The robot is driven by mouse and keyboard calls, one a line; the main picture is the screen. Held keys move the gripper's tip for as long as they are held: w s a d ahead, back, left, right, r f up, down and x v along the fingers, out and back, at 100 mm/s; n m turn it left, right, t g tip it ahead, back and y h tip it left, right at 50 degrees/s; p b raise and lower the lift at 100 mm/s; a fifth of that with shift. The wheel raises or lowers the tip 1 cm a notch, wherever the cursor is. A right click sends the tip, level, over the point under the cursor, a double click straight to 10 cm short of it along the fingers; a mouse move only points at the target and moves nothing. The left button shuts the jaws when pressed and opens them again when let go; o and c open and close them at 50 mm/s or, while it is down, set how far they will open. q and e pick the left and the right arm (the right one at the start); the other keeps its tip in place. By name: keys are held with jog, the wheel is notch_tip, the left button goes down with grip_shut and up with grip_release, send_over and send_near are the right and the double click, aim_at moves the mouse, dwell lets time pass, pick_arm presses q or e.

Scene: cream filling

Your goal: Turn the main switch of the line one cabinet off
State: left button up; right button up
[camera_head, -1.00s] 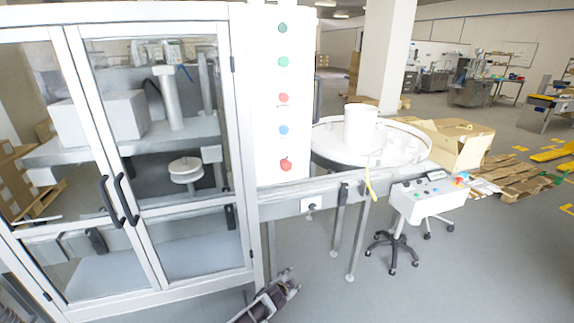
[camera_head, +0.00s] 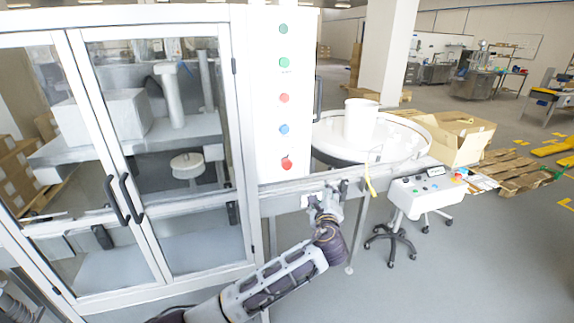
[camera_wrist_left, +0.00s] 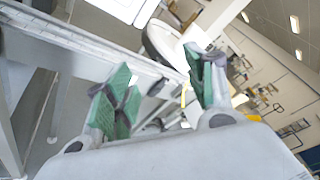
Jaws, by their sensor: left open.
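The main switch sits on a small white plate (camera_head: 306,200) on the grey rail below the conveyor, right of the cabinet (camera_head: 145,215). My left gripper (camera_head: 325,199) is right in front of it and hides most of the switch, including its knob. In the left wrist view my left gripper (camera_wrist_left: 160,90) is open, its two green-padded fingers spread apart with the rail behind them. I cannot make out the switch clearly there, nor tell whether a finger touches it. My right gripper is not in view.
A white panel with several coloured buttons (camera_head: 284,98) stands above the rail. To the right are a round white table (camera_head: 400,150), a yellow hanging piece (camera_head: 369,185) and a wheeled control box (camera_head: 428,195). The grey floor in front is clear.

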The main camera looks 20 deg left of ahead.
pick_arm(q)
jog(key=s+a+r+m+y, duration=0.2)
jog(key=s+r+y, duration=0.15)
jog(key=r, duration=0.25)
jog(key=m+g+y, duration=0.2)
jog(key=m+y, duration=0.1)
send_near(288, 166)
jog(key=v, duration=0.3)
jog(key=shift+a+f, duration=0.1)
jog(key=shift+f, duration=0.15)
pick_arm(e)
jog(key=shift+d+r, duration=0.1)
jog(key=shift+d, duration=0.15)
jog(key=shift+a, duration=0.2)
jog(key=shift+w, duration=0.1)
pick_arm(q)
jog(key=p+x, duration=0.1)
jog(key=x, duration=0.5)
jog(key=p+x, duration=0.1)
jog(key=x, duration=0.5)
jog(key=shift+r+p, duration=0.25)
jog(key=shift+p, duration=0.15)
jog(key=shift+x, duration=0.95)
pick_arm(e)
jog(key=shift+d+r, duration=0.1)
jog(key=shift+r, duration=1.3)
pick_arm(q)
jog(key=shift+f, duration=0.1)
